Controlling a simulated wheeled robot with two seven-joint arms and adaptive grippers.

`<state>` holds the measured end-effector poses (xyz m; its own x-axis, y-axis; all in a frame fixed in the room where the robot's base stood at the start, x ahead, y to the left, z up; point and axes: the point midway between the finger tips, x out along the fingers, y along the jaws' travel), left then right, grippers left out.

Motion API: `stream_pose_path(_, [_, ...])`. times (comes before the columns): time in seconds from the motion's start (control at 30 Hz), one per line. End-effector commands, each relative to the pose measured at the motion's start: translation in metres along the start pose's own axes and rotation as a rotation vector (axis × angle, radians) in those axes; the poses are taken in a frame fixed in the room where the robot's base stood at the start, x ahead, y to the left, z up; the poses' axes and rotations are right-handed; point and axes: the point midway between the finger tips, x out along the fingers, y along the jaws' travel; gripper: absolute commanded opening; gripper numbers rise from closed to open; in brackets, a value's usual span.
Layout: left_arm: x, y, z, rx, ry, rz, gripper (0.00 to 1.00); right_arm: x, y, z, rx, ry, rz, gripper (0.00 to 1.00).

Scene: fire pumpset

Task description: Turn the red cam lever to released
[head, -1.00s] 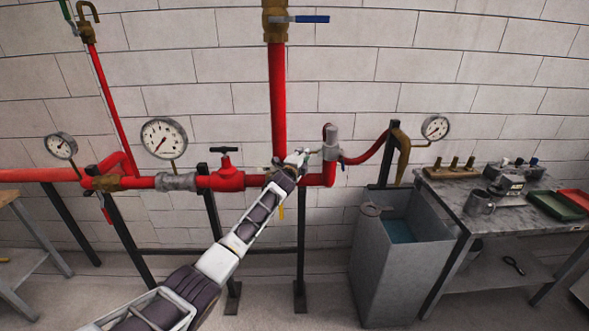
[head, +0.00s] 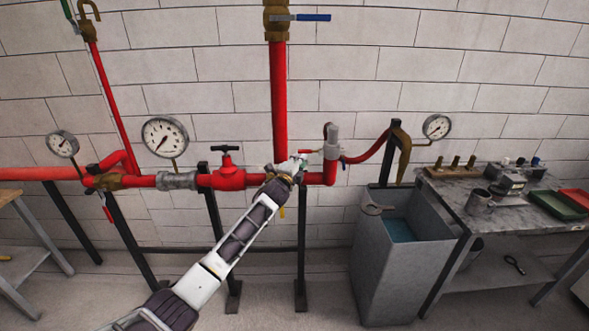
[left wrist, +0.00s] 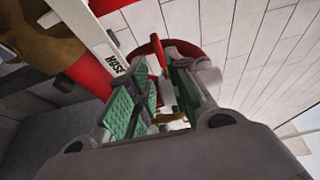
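The red cam lever (head: 307,151) shows as a small red bar at the grey coupling (head: 332,146) on the pipe's right end, partly hidden by my left gripper (head: 296,164). In the left wrist view the red lever (left wrist: 158,52) stands just beyond the fingertips, in line with the gap between them. The green-padded fingers of my left gripper (left wrist: 158,84) are apart. I cannot tell whether either pad touches the lever. My right gripper is in neither view.
A red vertical pipe (head: 279,95) rises behind my left gripper. A black-handled red valve (head: 227,168) is to its left. A grey bin (head: 385,265) and a workbench (head: 455,200) stand to the right.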

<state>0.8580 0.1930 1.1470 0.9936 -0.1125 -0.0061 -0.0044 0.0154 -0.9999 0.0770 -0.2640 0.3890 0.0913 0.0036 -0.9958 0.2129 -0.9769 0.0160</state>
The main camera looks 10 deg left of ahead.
Motion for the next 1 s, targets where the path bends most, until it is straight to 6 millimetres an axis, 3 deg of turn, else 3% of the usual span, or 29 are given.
stream_pose_path(0.6, [-0.043, 0.001, -0.001, 0.002, 0.001, 0.001, 0.2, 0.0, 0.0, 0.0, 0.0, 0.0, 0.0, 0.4])
stream_pose_path(1.0, [-0.048, 0.0, -0.001, 0.002, 0.001, 0.0, 0.2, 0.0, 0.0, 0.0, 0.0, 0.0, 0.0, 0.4])
